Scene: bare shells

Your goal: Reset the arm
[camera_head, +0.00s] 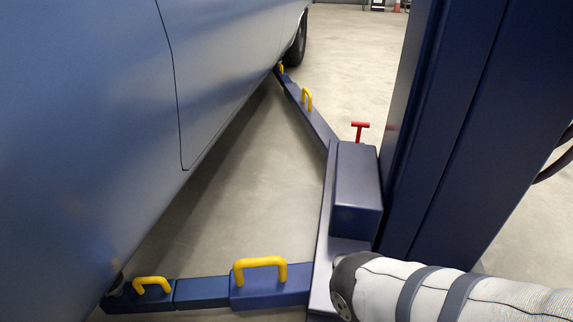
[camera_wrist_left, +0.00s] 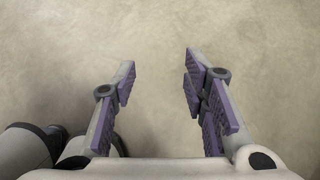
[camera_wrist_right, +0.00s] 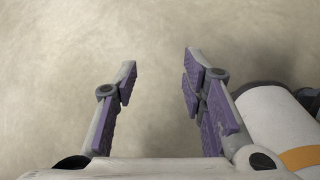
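A lift's near blue arm (camera_head: 200,293) reaches left from the carriage block (camera_head: 358,185), its pad end at the underside of a blue-grey car (camera_head: 90,130). It bears a large yellow handle (camera_head: 259,262) and a smaller yellow handle (camera_head: 153,282). The far blue arm (camera_head: 317,122) runs away under the car, with a yellow handle (camera_head: 307,98). A red T-handle (camera_head: 360,127) stands behind the block. My left gripper (camera_wrist_left: 160,62) and right gripper (camera_wrist_right: 160,62) are open and empty over bare floor. Neither gripper shows in the head view.
The lift's tall blue post (camera_head: 455,130) blocks the right side. My right arm link (camera_head: 430,290) crosses the lower right, close to the near arm's base. Pale concrete floor (camera_head: 240,180) lies clear between the two arms. A dark tire (camera_head: 297,45) shows at the back.

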